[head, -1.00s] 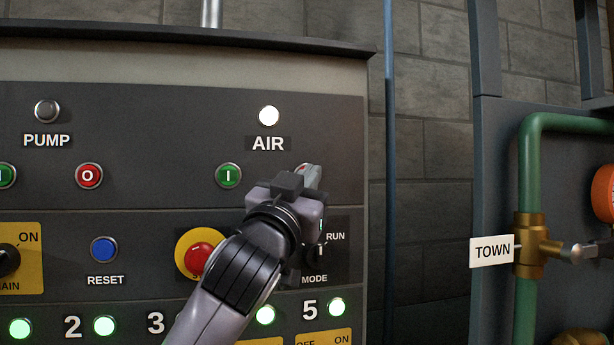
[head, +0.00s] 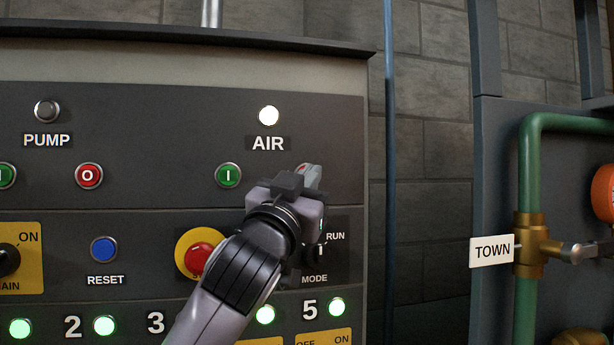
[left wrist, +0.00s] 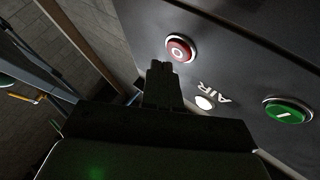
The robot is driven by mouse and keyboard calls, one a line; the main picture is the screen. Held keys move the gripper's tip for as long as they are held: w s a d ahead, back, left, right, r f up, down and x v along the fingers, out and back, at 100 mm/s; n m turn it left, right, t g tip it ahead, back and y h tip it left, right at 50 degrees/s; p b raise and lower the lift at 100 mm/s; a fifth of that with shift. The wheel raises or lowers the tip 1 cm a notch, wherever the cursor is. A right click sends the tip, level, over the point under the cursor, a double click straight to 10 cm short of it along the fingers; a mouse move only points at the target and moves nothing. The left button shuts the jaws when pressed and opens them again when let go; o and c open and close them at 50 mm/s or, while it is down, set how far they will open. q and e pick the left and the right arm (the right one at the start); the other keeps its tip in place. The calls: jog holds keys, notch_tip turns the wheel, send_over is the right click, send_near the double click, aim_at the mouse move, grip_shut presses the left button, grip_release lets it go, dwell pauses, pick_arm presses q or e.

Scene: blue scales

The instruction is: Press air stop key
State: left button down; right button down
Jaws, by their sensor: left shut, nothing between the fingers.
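The air stop key is a red round button marked O (left wrist: 180,49) in the left wrist view. In the head view only a sliver of its red shows behind my fingers. My left gripper (head: 312,174) is shut and empty, with its fingertips at this key. In the left wrist view the fingertips (left wrist: 160,68) lie just beside the key's rim; I cannot tell whether they touch it. The green I key (head: 228,175) is to the left, under the AIR label (head: 268,143). The AIR lamp (head: 269,116) above glows white. My right gripper is not in view.
The grey panel also carries a red pump O key (head: 89,175), a blue RESET button (head: 104,249), a red stop button on yellow (head: 199,257) and a MODE switch (head: 318,251). Right of the panel are a brick wall and a TOWN valve (head: 532,247) on green pipe.

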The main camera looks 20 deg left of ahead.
pick_arm(q)
jog(key=shift+w+a, duration=0.1)
jog(key=shift+w, duration=0.05)
dwell(0.5)
jog(key=shift+w+a, duration=0.1)
jog(key=shift+w, duration=0.1)
jog(key=shift+w+a+p, duration=0.25)
jog(key=shift+w+p, duration=0.05)
jog(key=shift+w, duration=0.05)
dwell(0.7)
jog(key=shift+s, duration=0.1)
jog(key=shift+s+d, duration=0.45)
jog(key=shift+s, duration=0.1)
jog(key=s+d, duration=0.2)
jog(key=s, duration=0.2)
jog(key=shift+s+d, duration=0.1)
jog(key=shift+d, duration=0.3)
jog(key=shift+f, duration=0.1)
dwell(0.9)
